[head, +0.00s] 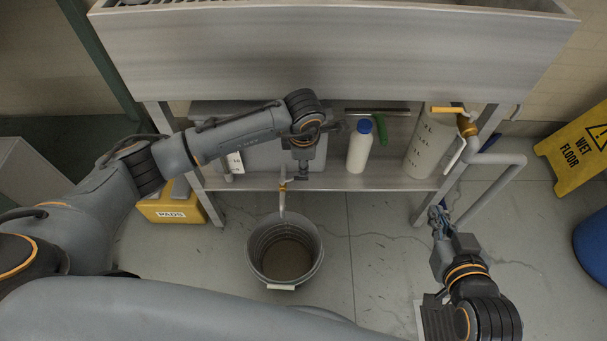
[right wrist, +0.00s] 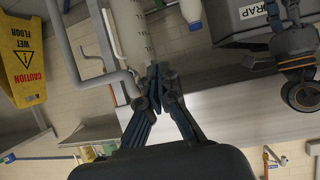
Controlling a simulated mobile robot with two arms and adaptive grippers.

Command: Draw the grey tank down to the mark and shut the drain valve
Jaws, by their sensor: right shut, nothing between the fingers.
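The grey tank (head: 265,155) stands on the low shelf, partly hidden by my left arm. A white label or gauge (head: 236,162) shows at its front left; I cannot make out a mark or level. A small valve with a yellowish part (head: 284,187) sits at the shelf's front edge, and a pale spout or stream (head: 282,205) runs down from it. Below, a grey bucket (head: 257,240) holds brownish liquid. My left gripper (head: 302,176) points down just right of that valve; its fingers are unclear. My right gripper (head: 437,212) is shut and empty; its fingertips meet in the right wrist view (right wrist: 157,72).
A white bottle with a blue cap (head: 360,150) and a pale marked cylinder (head: 428,150) stand on the shelf (head: 350,183). A yellow-handled valve (head: 465,125) and grey pipe (head: 495,158) are at right. A yellow PADS box (head: 170,207) and wet-floor sign (head: 578,150) stand on the floor.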

